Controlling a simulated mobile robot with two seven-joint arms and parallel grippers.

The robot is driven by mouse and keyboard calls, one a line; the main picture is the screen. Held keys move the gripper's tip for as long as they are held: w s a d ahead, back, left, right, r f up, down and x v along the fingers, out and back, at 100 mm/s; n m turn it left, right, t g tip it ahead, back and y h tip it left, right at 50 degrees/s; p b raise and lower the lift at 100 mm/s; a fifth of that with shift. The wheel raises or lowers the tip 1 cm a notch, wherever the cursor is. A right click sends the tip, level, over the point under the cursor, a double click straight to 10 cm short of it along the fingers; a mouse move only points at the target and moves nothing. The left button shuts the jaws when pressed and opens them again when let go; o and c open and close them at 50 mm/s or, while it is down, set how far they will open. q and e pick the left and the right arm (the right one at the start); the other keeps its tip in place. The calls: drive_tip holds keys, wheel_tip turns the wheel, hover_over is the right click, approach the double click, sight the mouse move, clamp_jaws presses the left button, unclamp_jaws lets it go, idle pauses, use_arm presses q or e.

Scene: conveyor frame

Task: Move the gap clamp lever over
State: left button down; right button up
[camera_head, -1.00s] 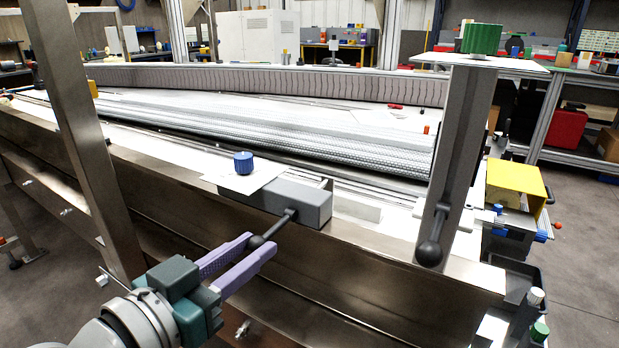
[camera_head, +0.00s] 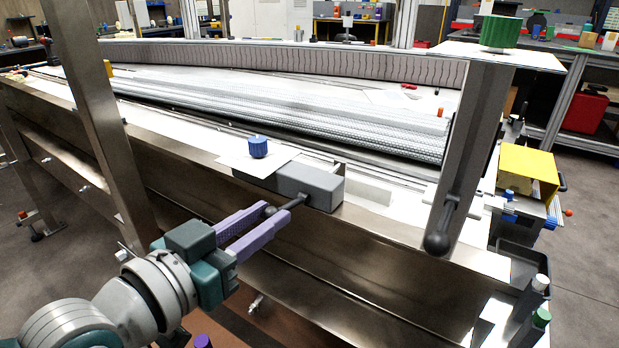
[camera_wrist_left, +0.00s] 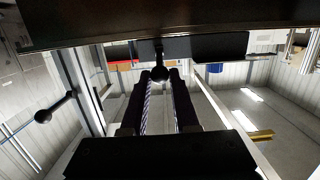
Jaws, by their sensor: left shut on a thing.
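A grey clamp block (camera_head: 318,186) sits on the near rail of the conveyor frame. Its dark lever (camera_head: 290,204) sticks out toward the lower left and ends in a black ball knob. My left gripper (camera_head: 270,212), with purple fingers, is shut on that knob, one finger on each side. A second black-knobbed lever (camera_head: 441,227) hangs on the grey post at the right, apart from the gripper. My right gripper does not show.
A blue knob (camera_head: 258,147) stands on a white plate (camera_head: 236,161) just behind the block. Open room lies in front of the rail.

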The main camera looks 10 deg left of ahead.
use_arm(q)
drive_tip(key=shift+w+d+r+p, duration=0.1)
drive_tip(key=shift+w+r+p, duration=0.2)
drive_tip(key=shift+r, duration=0.3)
drive_tip(key=shift+w+d+r+p, duration=0.15)
drive_tip(key=shift+r+p, duration=0.25)
drive_tip(key=shift+r, duration=0.2)
